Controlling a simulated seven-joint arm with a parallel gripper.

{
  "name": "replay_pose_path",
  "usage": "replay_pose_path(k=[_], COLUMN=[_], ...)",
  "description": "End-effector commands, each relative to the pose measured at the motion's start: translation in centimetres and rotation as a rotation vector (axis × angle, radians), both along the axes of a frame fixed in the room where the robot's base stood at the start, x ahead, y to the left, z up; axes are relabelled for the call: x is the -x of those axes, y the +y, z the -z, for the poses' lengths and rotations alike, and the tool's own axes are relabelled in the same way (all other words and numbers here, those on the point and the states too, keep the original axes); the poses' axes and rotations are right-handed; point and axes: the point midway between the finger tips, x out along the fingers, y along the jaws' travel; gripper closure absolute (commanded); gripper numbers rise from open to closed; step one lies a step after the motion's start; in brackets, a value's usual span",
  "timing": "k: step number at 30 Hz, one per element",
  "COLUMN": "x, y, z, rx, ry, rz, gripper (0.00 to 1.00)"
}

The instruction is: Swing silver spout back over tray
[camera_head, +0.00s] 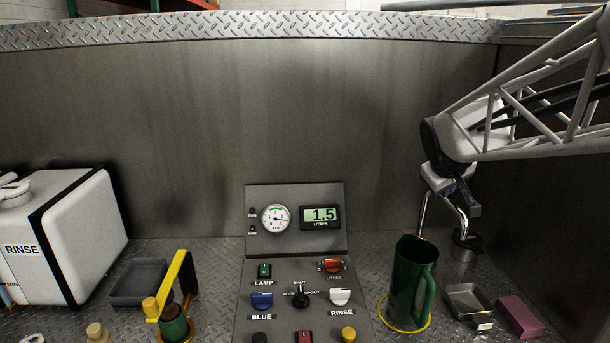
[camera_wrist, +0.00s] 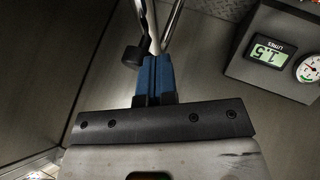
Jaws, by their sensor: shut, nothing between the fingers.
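The silver spout (camera_head: 462,222) is a bent pipe at the right, behind the green jug; its arm also shows in the wrist view (camera_wrist: 172,24). A small metal tray (camera_head: 455,303) sits right of the jug. My gripper (camera_head: 455,197) is at the spout's upper part, its blue fingers shut together with nothing between them. In the wrist view my gripper (camera_wrist: 153,60) points at the silver pipes, close to them; I cannot tell whether it touches. A dark knob (camera_wrist: 133,55) is beside the fingertips. The gripper partly hides the spout.
The green jug (camera_head: 405,275) stands in a yellow ring. A pink block (camera_head: 519,316) lies right of the small tray. The control panel (camera_head: 295,225) reads 1.5 litres. A yellow lever (camera_head: 174,285), a grey tray (camera_head: 140,265) and a white rinse tank (camera_head: 80,240) are at the left.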

Motion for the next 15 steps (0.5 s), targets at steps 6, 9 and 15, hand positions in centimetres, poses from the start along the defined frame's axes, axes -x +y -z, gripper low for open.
replay_pose_path(k=[6, 9, 15], x=[0.2, 0.2, 0.4], y=[-0.8, -1.2, -2.1], z=[0.0, 0.0, 0.0], rx=[-0.001, 0.000, -0.001], ry=[0.000, 0.000, 0.000], rz=[-0.053, -0.052, -0.050], gripper=[1.00, 1.00, 1.00])
